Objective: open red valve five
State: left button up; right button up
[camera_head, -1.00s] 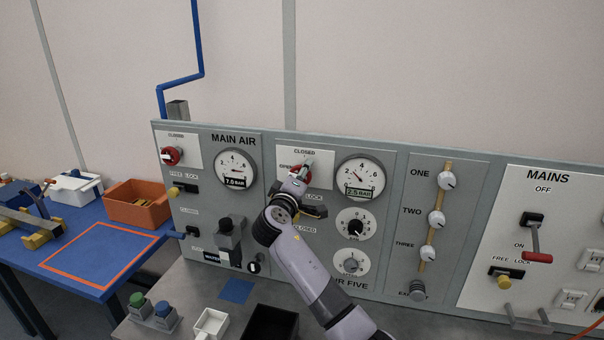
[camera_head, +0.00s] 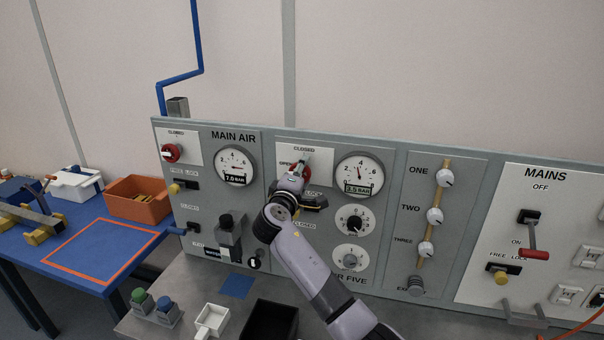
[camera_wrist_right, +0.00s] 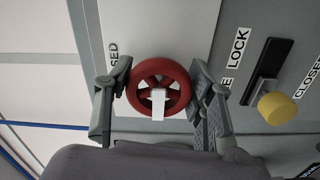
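Red valve five is a round red handwheel with a white pointer, on the panel under the CLOSED label. In the right wrist view the valve (camera_wrist_right: 177,76) sits between the two fingers of my right gripper (camera_wrist_right: 160,75), which lie close against opposite sides of its rim. The white pointer points down the picture, away from the CLOSED label at the left. In the head view my right gripper (camera_head: 299,173) is at the valve (camera_head: 298,167) and partly hides it and the OPEN label. My left gripper is not in view.
A gauge (camera_head: 360,175) with a digital bar readout is right of the valve. A yellow lock knob (camera_wrist_right: 275,107) on a black slot shows beside it in the wrist view. A second red valve (camera_head: 171,153) is on the left. A black bin (camera_head: 270,322) stands on the bench below.

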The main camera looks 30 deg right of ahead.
jog(key=o, duration=0.5)
jog(key=v, duration=1.2)
